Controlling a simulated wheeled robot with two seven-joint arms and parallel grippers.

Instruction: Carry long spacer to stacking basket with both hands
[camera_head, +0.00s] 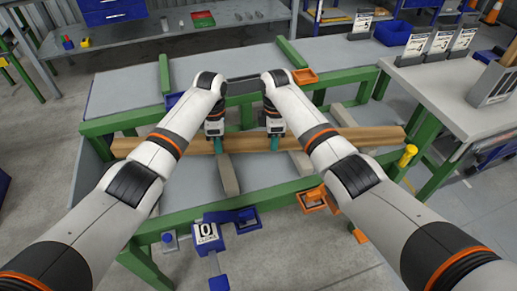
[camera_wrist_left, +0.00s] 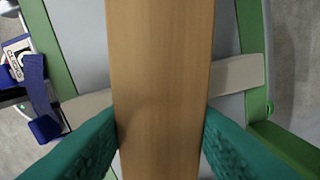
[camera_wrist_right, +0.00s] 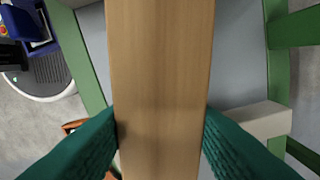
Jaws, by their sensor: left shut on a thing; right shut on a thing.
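The long spacer (camera_head: 355,137) is a brown wooden beam lying crosswise over the green-framed runout table in the head view. My left gripper (camera_head: 217,146) is shut on it left of its middle. My right gripper (camera_head: 274,143) is shut on it a short way to the right. In the left wrist view the spacer (camera_wrist_left: 160,70) runs between the teal fingers, which touch both its sides. The right wrist view shows the same with the spacer (camera_wrist_right: 160,70). I cannot tell whether the spacer rests on the bars below or is just above them. I cannot clearly pick out the stacking basket.
Pale crossbars (camera_head: 228,175) span the runout table (camera_head: 185,218). A yellow-capped post (camera_head: 407,156) stands near the spacer's right end. A grey table (camera_head: 440,95) with card holders stands at right.

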